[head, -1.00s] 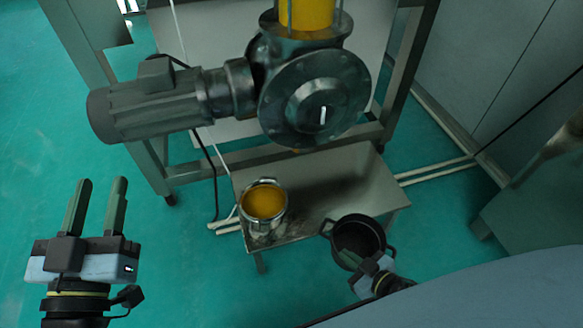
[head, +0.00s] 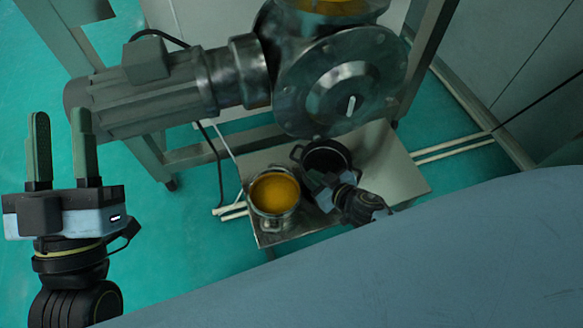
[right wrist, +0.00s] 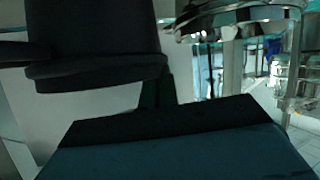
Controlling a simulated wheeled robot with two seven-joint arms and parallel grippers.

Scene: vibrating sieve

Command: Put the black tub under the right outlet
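The black tub (head: 327,158) is over the low metal stand (head: 402,172), close below the big round valve flange (head: 340,85) in the head view. My right gripper (head: 319,182) is shut on the near side of the tub's rim. The tub's dark wall also fills the upper left of the right wrist view (right wrist: 95,38). I cannot tell whether its base touches the stand. The outlet opening under the valve is hidden from above. My left gripper (head: 60,145) is open and empty at the far left, fingers pointing up in the picture.
A metal pot (head: 275,223) with yellow contents stands on the left part of the stand, close beside the tub. The motor (head: 150,105) juts left from the valve. The stand's right part is bare. Frame legs (head: 428,50) stand behind.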

